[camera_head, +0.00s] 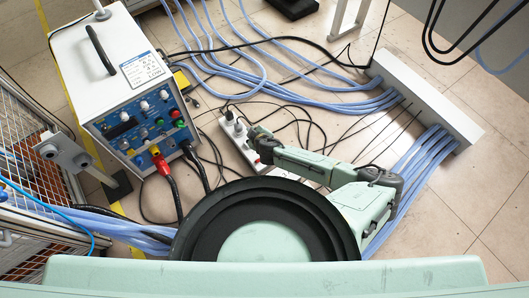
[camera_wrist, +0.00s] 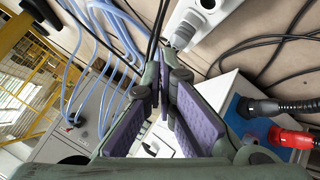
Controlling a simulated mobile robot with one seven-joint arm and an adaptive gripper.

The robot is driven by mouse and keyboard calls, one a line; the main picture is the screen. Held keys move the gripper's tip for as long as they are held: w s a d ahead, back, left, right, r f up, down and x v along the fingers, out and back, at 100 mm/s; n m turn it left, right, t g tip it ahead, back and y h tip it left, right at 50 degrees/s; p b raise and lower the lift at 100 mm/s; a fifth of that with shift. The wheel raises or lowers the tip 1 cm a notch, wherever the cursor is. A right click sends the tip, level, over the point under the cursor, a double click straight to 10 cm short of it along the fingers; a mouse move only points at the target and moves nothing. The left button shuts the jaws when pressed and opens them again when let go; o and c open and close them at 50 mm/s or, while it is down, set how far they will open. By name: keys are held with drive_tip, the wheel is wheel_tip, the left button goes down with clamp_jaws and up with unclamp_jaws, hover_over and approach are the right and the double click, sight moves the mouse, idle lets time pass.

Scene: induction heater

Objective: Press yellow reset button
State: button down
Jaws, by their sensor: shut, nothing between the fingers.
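The heater unit (camera_head: 128,85) is a white box with a blue control panel (camera_head: 130,125) at the left of the head view. Small yellow spots (camera_head: 143,133) show among the panel's knobs and buttons; I cannot tell which is the reset button. My gripper (camera_head: 258,138) is right of the panel and apart from it, over the power strip. In the wrist view my gripper (camera_wrist: 162,82) is shut and empty, its purple pads converging at the tips. Part of the blue panel (camera_wrist: 243,122) shows at the right there; no yellow button is visible in that view.
A red plug (camera_head: 160,163) and cable stick out low on the panel, with a black cable beside it. The power strip (camera_head: 236,132) and tangled cables cover the floor. A metal stand (camera_head: 65,153) and mesh cage (camera_head: 22,135) are at the left.

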drive_tip(key=shift+h, duration=0.3)
drive_tip(key=s+d+f, duration=0.1)
drive_tip(key=d, duration=0.1)
drive_tip(key=s+d+f, duration=0.1)
drive_tip(key=shift+s+d+f, duration=0.15)
drive_tip(key=shift+d+f, duration=0.2)
wheel_tip(320, 180, down, 8)
drive_tip(key=b, duration=0.7)
drive_tip(key=shift+b, duration=0.4)
drive_tip(key=shift+f, duration=0.4)
drive_tip(key=shift+f, duration=0.1)
drive_tip(key=shift+a+f+b, duration=0.1)
drive_tip(key=shift+f+b, duration=0.2)
drive_tip(key=shift+b, duration=0.1)
